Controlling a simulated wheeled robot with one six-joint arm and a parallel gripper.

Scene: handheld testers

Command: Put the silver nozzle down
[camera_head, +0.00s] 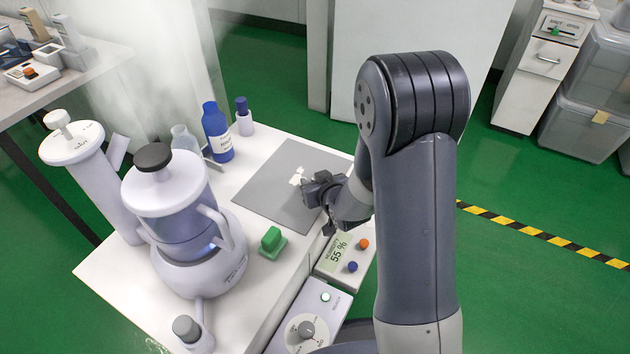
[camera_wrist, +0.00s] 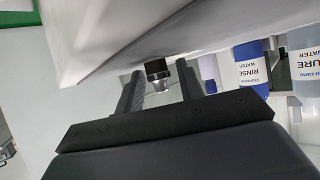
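My gripper (camera_head: 322,190) is low over the grey mat (camera_head: 268,199), near its right edge, in the head view. In the wrist view, the two dark fingers of my gripper (camera_wrist: 160,78) have a small nozzle (camera_wrist: 158,70) between their tips. It has a dark band and a silver part. The fingertips appear closed on its sides.
A green block (camera_head: 271,241), a humidity meter (camera_head: 339,252) and a white blender-like device (camera_head: 181,215) stand nearer. The mat's left part is clear.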

